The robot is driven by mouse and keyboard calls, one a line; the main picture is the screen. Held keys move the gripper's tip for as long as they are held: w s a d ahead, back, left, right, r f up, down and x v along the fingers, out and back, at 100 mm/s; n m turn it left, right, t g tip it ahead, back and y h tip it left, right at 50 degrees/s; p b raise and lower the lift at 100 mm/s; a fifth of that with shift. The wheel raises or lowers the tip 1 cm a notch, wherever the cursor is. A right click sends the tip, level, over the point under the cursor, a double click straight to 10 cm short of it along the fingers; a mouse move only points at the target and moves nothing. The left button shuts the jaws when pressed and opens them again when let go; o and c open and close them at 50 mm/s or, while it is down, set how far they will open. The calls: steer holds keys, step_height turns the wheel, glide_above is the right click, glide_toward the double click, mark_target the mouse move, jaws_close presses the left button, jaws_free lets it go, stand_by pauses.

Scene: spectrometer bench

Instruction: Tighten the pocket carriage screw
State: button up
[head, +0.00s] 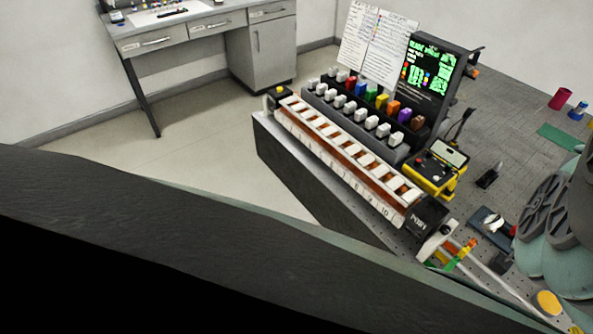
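A long carriage (345,155) with a row of numbered pockets runs diagonally along the front of the bench. Its pockets are white and reddish brown, with number labels on the front face. A black block (427,216) with white lettering is at its near right end. A dark block with a yellow knob (279,91) is at its far left end. I cannot make out the carriage screw at this size. Grey and teal parts of my arm show at the right edge. My gripper's fingers are not in view.
Behind the carriage stand rows of white and coloured blocks (381,101), a screen (430,66) and a yellow control box (431,172). Rails and small coloured parts (462,250) crowd the near right. A side desk (185,28) stands at the back left, with open floor before it.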

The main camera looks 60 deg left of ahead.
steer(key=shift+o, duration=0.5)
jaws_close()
